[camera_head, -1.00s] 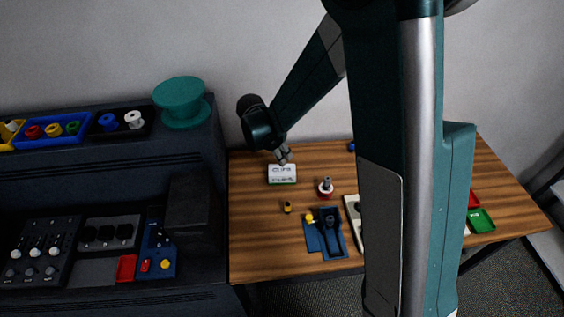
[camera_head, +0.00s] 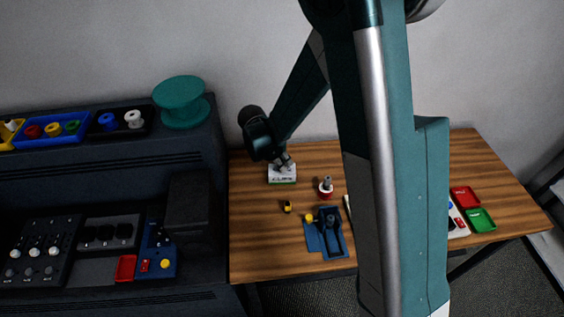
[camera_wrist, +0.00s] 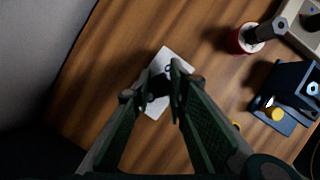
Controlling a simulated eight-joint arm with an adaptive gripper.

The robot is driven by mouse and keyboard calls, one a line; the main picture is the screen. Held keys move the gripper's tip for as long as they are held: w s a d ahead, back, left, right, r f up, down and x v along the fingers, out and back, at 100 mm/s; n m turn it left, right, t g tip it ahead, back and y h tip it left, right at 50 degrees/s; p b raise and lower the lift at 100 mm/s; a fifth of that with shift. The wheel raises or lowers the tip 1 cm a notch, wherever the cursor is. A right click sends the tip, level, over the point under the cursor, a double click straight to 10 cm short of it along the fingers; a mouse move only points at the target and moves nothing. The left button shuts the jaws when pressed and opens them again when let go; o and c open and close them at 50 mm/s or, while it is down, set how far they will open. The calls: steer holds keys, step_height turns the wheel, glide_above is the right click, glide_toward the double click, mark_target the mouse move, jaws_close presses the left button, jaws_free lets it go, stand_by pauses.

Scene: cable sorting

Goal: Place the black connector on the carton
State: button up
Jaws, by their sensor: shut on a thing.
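The white carton (camera_head: 283,179) stands on the wooden table towards the back left, with dark marks and a green lower edge. In the wrist view the carton (camera_wrist: 178,55) lies beneath the fingertips. My gripper (camera_head: 284,164) is directly over the carton; in the wrist view my gripper (camera_wrist: 156,88) is shut on a small dark thing, apparently the black connector (camera_wrist: 157,84). The fingers partly hide it and part of the carton. I cannot tell whether the connector touches the carton top.
A red-and-white base with a grey post (camera_head: 326,187) stands right of the carton. A small dark-and-yellow piece (camera_head: 287,206) and a blue fixture (camera_head: 331,240) are nearer the front. Red (camera_head: 465,197) and green (camera_head: 481,219) trays are at the right. Bare table lies left of the carton.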

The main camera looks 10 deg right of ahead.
steer(key=o, duration=0.9)
steer(key=shift+r+p, duration=0.2)
steer(key=shift+p, duration=0.1)
steer(key=shift+v, duration=5.95)
